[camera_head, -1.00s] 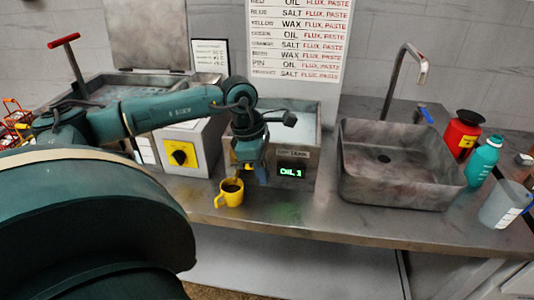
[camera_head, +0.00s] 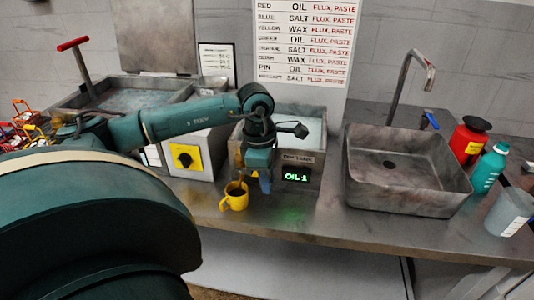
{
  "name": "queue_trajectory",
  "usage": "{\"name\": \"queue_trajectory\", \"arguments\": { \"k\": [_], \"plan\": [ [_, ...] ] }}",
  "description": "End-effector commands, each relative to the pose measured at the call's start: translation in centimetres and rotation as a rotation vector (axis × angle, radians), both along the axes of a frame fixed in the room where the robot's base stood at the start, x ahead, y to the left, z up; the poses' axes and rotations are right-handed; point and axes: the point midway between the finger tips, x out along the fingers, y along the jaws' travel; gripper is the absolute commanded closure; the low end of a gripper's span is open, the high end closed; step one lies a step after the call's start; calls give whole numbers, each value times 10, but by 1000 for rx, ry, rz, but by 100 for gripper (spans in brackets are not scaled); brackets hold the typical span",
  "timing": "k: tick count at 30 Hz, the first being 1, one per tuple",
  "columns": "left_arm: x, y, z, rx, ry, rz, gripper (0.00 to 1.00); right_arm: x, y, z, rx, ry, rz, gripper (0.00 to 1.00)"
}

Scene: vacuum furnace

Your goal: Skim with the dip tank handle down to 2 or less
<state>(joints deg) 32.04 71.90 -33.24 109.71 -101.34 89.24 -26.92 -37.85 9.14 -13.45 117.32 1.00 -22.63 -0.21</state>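The dip tank (camera_head: 311,150) is a grey metal box with pale liquid at its top, in the middle of the counter. Its green display (camera_head: 297,175) appears to read OIL 1. My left gripper (camera_head: 262,181) points down at the tank's front left. Its fingers are small and partly hidden, so I cannot tell whether they are open or shut on a handle. I cannot make out the tank's handle behind the gripper and wrist. A yellow mug (camera_head: 234,201) stands just left of and below the gripper; a brownish streak shows above it. My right gripper is not in view.
A box with a yellow dial panel (camera_head: 184,157) stands left of the tank. Farther left is a basin (camera_head: 120,100) with a red-topped lever (camera_head: 73,44). A sink (camera_head: 405,195) is on the right, with bottles beyond it. The front counter strip is mostly clear.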

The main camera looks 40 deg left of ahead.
Motion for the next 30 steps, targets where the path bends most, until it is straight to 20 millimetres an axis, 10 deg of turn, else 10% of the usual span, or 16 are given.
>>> {"name": "queue_trajectory", "arguments": {
  "k": [14, 30],
  "plan": [
    [0, 2, 14, 1, -4, 0, 70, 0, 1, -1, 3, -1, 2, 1],
    [-7, 11, 120, -1, -3, -1, 70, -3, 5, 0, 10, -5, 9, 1]
  ]
}}
